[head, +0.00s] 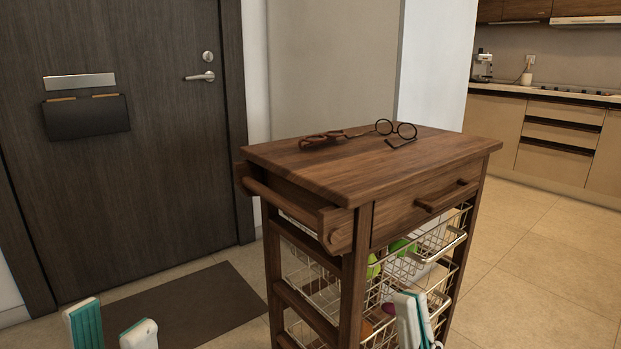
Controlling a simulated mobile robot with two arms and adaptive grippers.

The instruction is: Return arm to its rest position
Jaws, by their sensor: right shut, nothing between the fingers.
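My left gripper (112,322) shows at the bottom left edge, in front of the dark mat. Its two white and teal fingers are apart with nothing seen between them. My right gripper (414,312) shows at the bottom, right of the middle, in front of the cart's wire baskets. Its fingers are close together and hold nothing. The arms behind both grippers are below the picture. I cannot tell whether the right gripper touches a basket.
A wooden cart (330,173) stands close ahead, with glasses (396,129) on its top. Its wire baskets (432,255) hold several items. A dark door (130,180) and a mat (175,310) are at the left. Tiled floor (545,265) is clear at the right, before kitchen cabinets (560,140).

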